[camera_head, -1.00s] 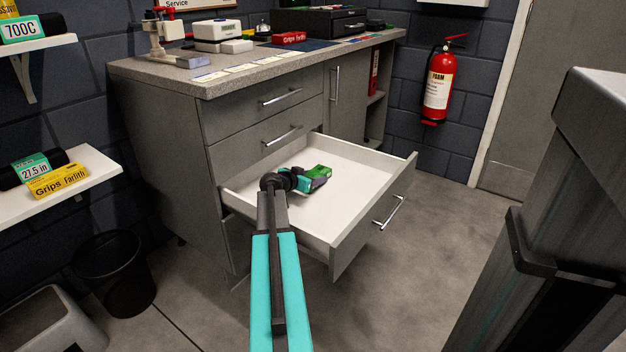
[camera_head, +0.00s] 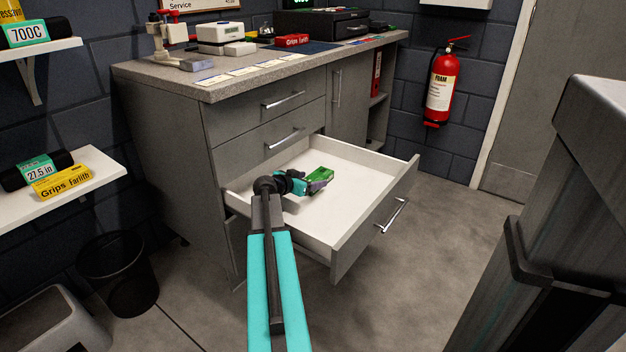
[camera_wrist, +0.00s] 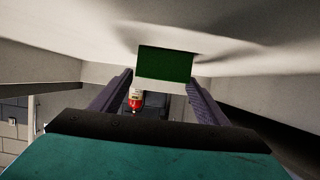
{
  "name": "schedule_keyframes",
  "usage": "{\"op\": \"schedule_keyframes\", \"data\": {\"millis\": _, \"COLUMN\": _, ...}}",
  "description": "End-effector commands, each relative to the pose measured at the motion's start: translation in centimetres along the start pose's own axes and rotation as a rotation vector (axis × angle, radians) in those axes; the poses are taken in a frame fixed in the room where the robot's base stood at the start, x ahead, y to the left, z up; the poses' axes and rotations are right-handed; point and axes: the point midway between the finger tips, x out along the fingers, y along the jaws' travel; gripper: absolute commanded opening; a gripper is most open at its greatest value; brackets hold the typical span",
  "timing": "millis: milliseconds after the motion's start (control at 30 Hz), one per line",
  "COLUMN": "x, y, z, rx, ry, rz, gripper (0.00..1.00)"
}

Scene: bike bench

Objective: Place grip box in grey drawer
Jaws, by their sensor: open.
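The open grey drawer (camera_head: 345,232) has a white interior and stands pulled out from the bench. A green box (camera_head: 322,173) lies inside it on the white floor, towards the back. My gripper (camera_head: 316,186) is low inside the drawer, right at the box. In the wrist view, my gripper (camera_wrist: 163,90) has its two fingers spread apart, and the green box (camera_wrist: 165,64) shows just beyond the tips, between their lines. The box rests against the drawer's white surface. Any writing on the box is too small or dark to read.
A red Grips box (camera_head: 292,40) lies on the bench top (camera_head: 250,78). A yellow Grips box (camera_head: 62,181) sits on the lower left shelf (camera_head: 95,180). A fire extinguisher (camera_head: 440,88) hangs on the back wall. A black bin (camera_head: 118,275) stands left of the bench.

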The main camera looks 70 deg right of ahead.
Motion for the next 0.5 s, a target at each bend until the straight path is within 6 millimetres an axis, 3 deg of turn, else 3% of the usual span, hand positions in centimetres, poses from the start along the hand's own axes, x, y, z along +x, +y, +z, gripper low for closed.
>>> {"op": "schedule_keyframes", "data": {"millis": 200, "x": -2.6, "y": 0.1, "z": -0.1, "rx": -0.001, "ry": 0.000, "rz": 0.000, "gripper": 0.69}}
{"op": "schedule_keyframes", "data": {"millis": 500, "x": -3.5, "y": 0.1, "z": 0.0, "rx": -0.001, "ry": 0.000, "rz": 0.000, "gripper": 0.69}}
